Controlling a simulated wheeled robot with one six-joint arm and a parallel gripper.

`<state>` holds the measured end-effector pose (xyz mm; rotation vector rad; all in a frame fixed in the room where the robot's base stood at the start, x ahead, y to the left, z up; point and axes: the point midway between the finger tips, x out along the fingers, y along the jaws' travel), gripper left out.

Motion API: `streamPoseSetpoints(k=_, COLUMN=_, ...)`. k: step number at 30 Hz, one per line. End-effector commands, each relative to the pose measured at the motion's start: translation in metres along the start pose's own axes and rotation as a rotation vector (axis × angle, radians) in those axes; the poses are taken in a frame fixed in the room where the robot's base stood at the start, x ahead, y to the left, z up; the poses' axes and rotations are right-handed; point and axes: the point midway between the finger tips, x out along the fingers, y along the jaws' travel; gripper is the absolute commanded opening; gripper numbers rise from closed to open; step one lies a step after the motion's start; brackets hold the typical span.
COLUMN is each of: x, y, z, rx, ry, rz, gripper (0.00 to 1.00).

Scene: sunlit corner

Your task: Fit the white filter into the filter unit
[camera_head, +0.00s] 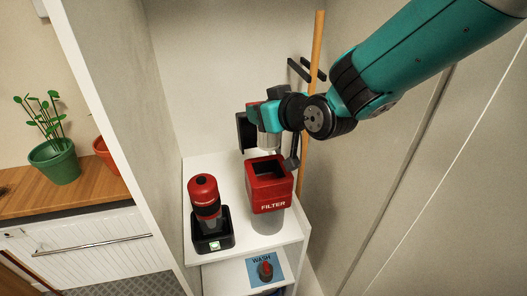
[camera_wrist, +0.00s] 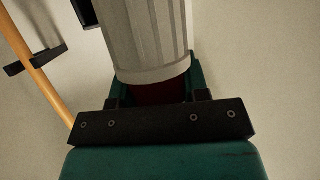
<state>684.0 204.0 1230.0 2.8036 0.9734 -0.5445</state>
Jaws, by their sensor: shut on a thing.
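The filter unit (camera_head: 271,192) stands on the white shelf; it has a red, square, open top marked FILTER over a pale grey cylinder. My gripper (camera_head: 266,138) is above and just behind its opening. It is shut on the white filter (camera_wrist: 147,42), a ribbed pale cylinder with a dark red end at the jaws. In the head view only a small pale part of the filter (camera_head: 268,150) shows below my gripper, near the back rim. I cannot tell from here whether it touches the rim. In the wrist view my gripper (camera_wrist: 158,101) covers the red end.
A red and black handheld device (camera_head: 204,194) stands in a black dock (camera_head: 212,243) left of the unit. A wooden pole (camera_head: 316,60) stands behind right. Cabinet walls close in both sides.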

Motion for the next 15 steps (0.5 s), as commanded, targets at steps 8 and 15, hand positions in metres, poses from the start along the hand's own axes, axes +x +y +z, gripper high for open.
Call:
streamPoseSetpoints(k=8, x=0.024, y=-0.001, z=0.060, rx=0.000, ry=-0.004, rz=-0.002, gripper=0.19)
streamPoseSetpoints(k=15, x=0.033, y=-0.002, z=0.081, rx=-0.001, ry=-0.003, rz=-0.004, gripper=0.19)
